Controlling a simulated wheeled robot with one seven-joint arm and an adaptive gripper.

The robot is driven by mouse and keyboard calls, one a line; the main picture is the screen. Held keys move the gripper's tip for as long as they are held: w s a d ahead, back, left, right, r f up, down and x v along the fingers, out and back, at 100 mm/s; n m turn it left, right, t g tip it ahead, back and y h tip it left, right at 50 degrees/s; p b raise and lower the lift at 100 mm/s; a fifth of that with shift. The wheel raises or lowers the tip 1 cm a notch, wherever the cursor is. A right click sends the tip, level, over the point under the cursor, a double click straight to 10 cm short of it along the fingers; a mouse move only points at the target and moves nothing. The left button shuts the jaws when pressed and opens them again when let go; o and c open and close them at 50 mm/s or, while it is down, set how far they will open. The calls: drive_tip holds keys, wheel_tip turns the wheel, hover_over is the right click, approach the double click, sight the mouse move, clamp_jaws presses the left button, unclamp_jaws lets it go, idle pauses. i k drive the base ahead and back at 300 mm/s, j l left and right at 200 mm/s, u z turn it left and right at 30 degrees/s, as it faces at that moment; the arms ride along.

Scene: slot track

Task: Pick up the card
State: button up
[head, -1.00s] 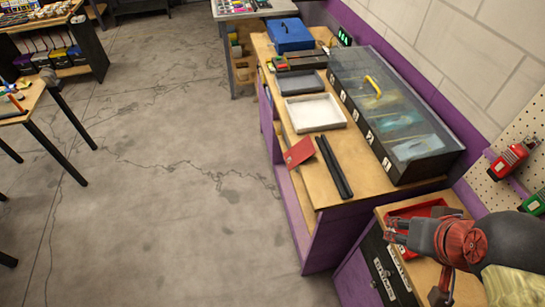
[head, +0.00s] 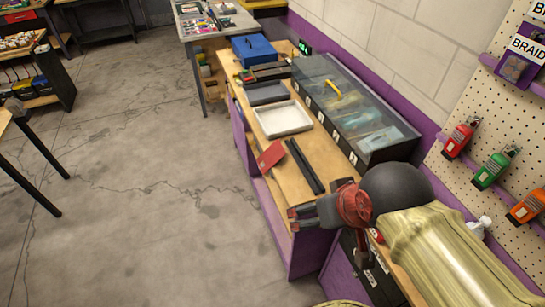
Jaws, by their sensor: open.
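A red card (head: 271,156) lies at the left edge of the wooden counter (head: 291,183), partly past that edge. My gripper (head: 293,219) is over the near end of the counter, to the lower right of the card and apart from it. It points left and holds nothing that I can see. The gap between its fingertips is too small to make out well from this view.
Two dark bars (head: 304,166) lie just right of the card. A white tray (head: 283,119) and a blue box (head: 256,50) stand farther back. A glass-topped case (head: 353,110) lines the wall side. Open floor (head: 150,190) lies left of the counter.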

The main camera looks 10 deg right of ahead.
sight(275, 152)
drive_tip(key=i+j+z, duration=0.25)
drive_tip(key=i+j, duration=0.3)
drive_tip(key=i+j+z, duration=0.2)
drive_tip(key=i+j, duration=0.3)
drive_tip(key=j, duration=0.25)
